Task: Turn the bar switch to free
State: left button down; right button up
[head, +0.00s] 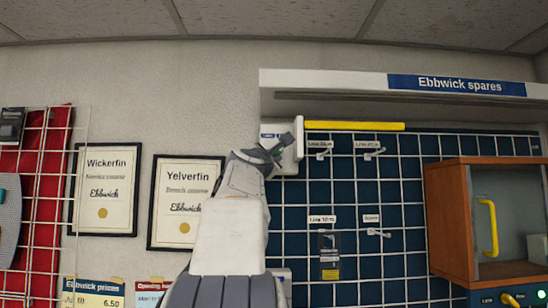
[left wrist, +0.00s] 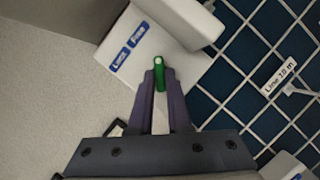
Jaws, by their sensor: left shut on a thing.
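The bar switch is a white box (head: 299,140) on the wall at the left end of a yellow bar (head: 354,126). In the left wrist view its white plate (left wrist: 190,68) carries two blue labels (left wrist: 128,48); one seems to read Free, and the other is hard to read. A green lever (left wrist: 159,75) stands out from the plate. My left gripper (head: 276,150) is shut on the green lever, its two fingers (left wrist: 160,82) on either side of it. In the head view my gripper hides most of the lever. My right gripper is not in view.
A blue grid panel (head: 400,215) with labelled hooks fills the wall right of the switch, under the Ebbwick spares shelf (head: 330,82). A wooden cabinet (head: 450,215) with a yellow handle stands at right. Framed certificates (head: 186,202) hang at left.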

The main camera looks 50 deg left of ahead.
pick_arm(q)
jog(key=c, duration=1.1)
grip_release()
jog(key=shift+f, duration=0.1)
jog(key=shift+c, duration=0.2)
jog(key=b+v, duration=0.6)
jog(key=v, duration=0.4)
jog(key=shift+s, duration=0.25)
jog(key=shift+f, duration=0.15)
